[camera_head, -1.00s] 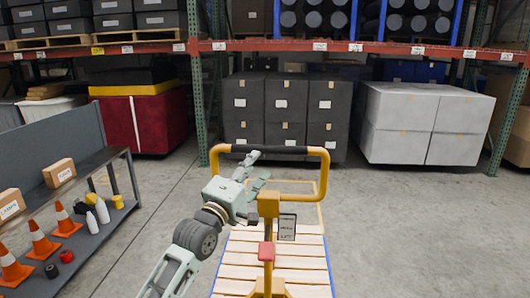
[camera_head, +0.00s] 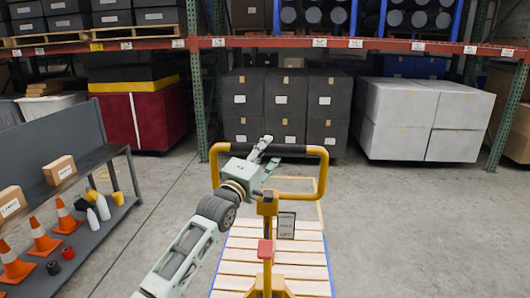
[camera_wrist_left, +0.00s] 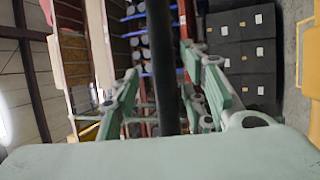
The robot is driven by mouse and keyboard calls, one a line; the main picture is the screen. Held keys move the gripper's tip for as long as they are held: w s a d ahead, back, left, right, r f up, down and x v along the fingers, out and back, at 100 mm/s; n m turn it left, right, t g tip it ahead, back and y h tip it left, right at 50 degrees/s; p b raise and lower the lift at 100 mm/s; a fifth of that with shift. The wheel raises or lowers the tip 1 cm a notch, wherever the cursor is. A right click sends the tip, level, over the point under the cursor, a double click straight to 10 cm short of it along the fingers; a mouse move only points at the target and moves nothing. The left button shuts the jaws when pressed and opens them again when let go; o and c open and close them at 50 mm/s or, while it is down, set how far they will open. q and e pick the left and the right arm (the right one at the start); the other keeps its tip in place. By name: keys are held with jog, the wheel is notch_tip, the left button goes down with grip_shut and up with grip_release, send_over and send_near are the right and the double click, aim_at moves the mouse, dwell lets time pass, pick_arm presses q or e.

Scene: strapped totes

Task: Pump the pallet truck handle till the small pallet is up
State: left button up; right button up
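The yellow pallet truck handle (camera_head: 323,172) stands upright in the middle of the head view, a loop with a black grip bar (camera_head: 300,150) across its top. My left gripper (camera_head: 269,152) is at the left part of this bar. In the left wrist view, the dark bar (camera_wrist_left: 161,60) runs between its spread fingers, with gaps on both sides. The gripper is open and not closed on the bar. The small wooden pallet (camera_head: 243,258) with blue edges lies below the handle. Its height off the floor is hard to tell. My right gripper is out of view.
A grey shelf bench (camera_head: 90,238) with orange cones, bottles and boxes stands at the left. Behind are racks with black totes (camera_head: 285,105), white totes (camera_head: 425,120) and a red tote (camera_head: 150,118). The floor right of the pallet is clear.

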pick_arm(q)
jog(key=c, duration=0.4)
jog(key=shift+w, duration=0.1)
jog(key=c, duration=0.5)
jog(key=shift+r, duration=0.15)
grip_shut()
jog(key=shift+r, duration=0.1)
jog(key=shift+s, duration=0.25)
jog(key=s+f+m+h+b, duration=0.1)
jog(key=s+f, duration=0.2)
jog(key=s, duration=0.9)
jog(key=s+f+m+t+h+b, duration=0.1)
jog(key=s+f, duration=0.3)
jog(key=s, duration=0.7)
jog(key=s+f+t+h+b, duration=0.1)
jog(key=s+f+b, duration=0.1)
jog(key=s, duration=1)
jog(key=shift+s+f+m+b, duration=0.3)
jog(key=shift+f+m+b, duration=0.1)
jog(key=shift+f, duration=0.35)
jog(key=shift+t+h, duration=0.3)
